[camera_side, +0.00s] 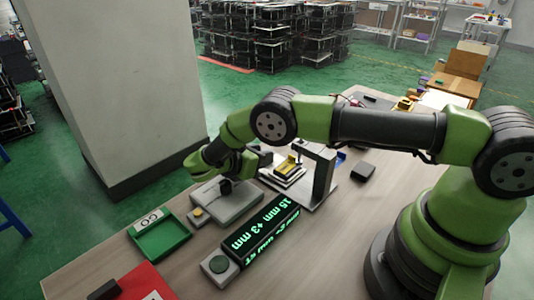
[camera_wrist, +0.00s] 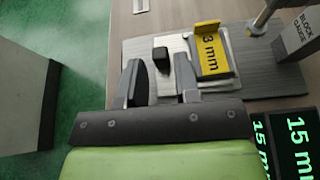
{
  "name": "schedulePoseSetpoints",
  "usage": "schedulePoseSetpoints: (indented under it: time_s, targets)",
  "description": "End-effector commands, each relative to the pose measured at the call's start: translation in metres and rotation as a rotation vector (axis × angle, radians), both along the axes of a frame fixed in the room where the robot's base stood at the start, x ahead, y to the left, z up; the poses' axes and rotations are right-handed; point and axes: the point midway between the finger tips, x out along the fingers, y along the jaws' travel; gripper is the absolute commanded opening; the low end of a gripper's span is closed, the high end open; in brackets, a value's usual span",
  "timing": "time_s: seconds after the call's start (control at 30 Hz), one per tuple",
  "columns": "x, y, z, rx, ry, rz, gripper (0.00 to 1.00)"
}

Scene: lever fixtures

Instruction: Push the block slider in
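The block slider (camera_wrist: 177,44) is a silver plate with a black knob (camera_wrist: 161,55), seen in the wrist view. A yellow block marked "3 mm" (camera_wrist: 213,58) sits to the right of the knob. The block also shows in the side view (camera_side: 285,166), beside a metal post. My gripper (camera_wrist: 157,76) is open, with its two fingers apart and nothing held. The knob shows between and just beyond the fingertips; I cannot tell whether they touch it. In the side view my gripper (camera_side: 227,186) is low over the left part of the fixture, hiding the knob.
A post labelled "BLOCK GAUGE" (camera_wrist: 297,38) stands right of the block. A black display (camera_side: 262,232) with green text lies in front. A green "GO" tray (camera_side: 160,240), a red tray (camera_side: 140,284) and a button box (camera_side: 219,266) are nearby. A small black box (camera_side: 363,171) lies behind.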

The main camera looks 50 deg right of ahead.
Motion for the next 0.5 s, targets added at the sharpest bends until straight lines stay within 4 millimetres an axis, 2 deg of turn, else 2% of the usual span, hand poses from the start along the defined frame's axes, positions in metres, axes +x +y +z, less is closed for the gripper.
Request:
schedulePoseSetpoints:
  time_s: [0.1, 0.2, 0.5]
  targets:
    - [-0.001, -0.016, -0.006, -0.001, 0.002, -0.004, 0.30]
    - [0.000, -0.024, -0.010, 0.000, 0.000, -0.003, 0.30]
    - [0.000, -0.028, -0.011, 0.000, -0.001, 0.000, 0.30]
